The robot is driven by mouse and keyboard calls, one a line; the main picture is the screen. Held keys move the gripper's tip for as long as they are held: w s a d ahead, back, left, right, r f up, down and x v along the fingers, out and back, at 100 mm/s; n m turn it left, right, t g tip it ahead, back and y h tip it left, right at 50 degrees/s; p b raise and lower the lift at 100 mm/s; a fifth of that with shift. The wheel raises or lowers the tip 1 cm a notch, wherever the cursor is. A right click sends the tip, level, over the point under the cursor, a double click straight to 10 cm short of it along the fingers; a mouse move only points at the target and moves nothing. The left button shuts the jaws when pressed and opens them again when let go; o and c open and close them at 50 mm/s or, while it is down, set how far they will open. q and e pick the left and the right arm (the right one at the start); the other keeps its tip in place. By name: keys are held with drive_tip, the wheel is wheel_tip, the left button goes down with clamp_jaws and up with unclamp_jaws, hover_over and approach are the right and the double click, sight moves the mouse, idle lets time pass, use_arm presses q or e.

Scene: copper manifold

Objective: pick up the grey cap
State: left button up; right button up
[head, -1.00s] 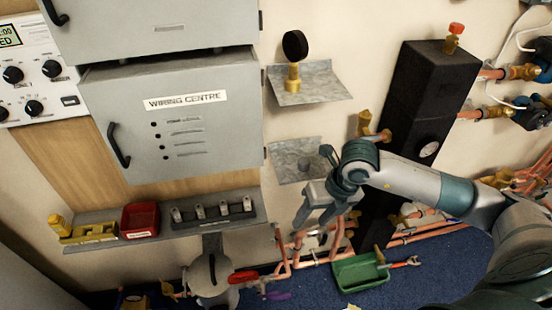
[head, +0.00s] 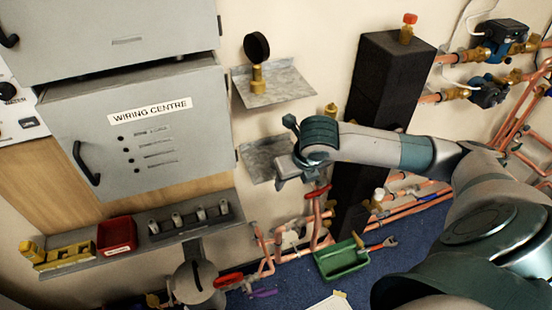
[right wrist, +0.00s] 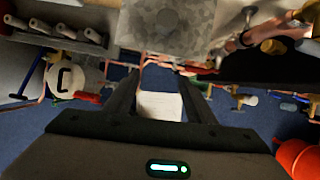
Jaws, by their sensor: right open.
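A round grey shape (right wrist: 168,20), which looks like the grey cap, sits on the lower metal shelf (right wrist: 130,25) at the top of the right wrist view. In the head view this shelf (head: 256,158) is partly covered by my right gripper (head: 282,174), and I cannot make out the cap there. My right gripper is just in front of the shelf's right side. Its two fingers (right wrist: 158,88) are apart with nothing held between them; the floor and a white sheet (right wrist: 160,105) show beyond. My left gripper is not in view.
A gauge (head: 257,62) stands on the upper metal shelf (head: 285,88). A dark column (head: 380,85) and copper pipes are to the right. A long shelf at left bears a red bin (head: 116,235) and a rack (head: 190,222) of grey pieces. A green tray (head: 342,262) is below.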

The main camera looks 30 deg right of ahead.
drive_tip(key=w, duration=0.1)
drive_tip(key=w+p, duration=0.1)
drive_tip(key=w, duration=0.2)
drive_tip(key=shift+d, duration=0.35)
drive_tip(key=shift+w, duration=0.1)
drive_tip(key=w+p, duration=0.2)
drive_tip(key=w, duration=0.1)
drive_tip(key=w+p, duration=0.1)
drive_tip(key=shift+w+d+r, duration=0.2)
drive_tip(key=shift+d, duration=0.2)
drive_tip(key=shift+w+f+p, duration=0.15)
drive_tip(key=shift+f+p, duration=0.15)
drive_tip(key=shift+p, duration=0.05)
drive_tip(key=shift+w+f, duration=0.1)
drive_tip(key=shift+f, duration=0.35)
drive_tip(key=shift+c, duration=0.6)
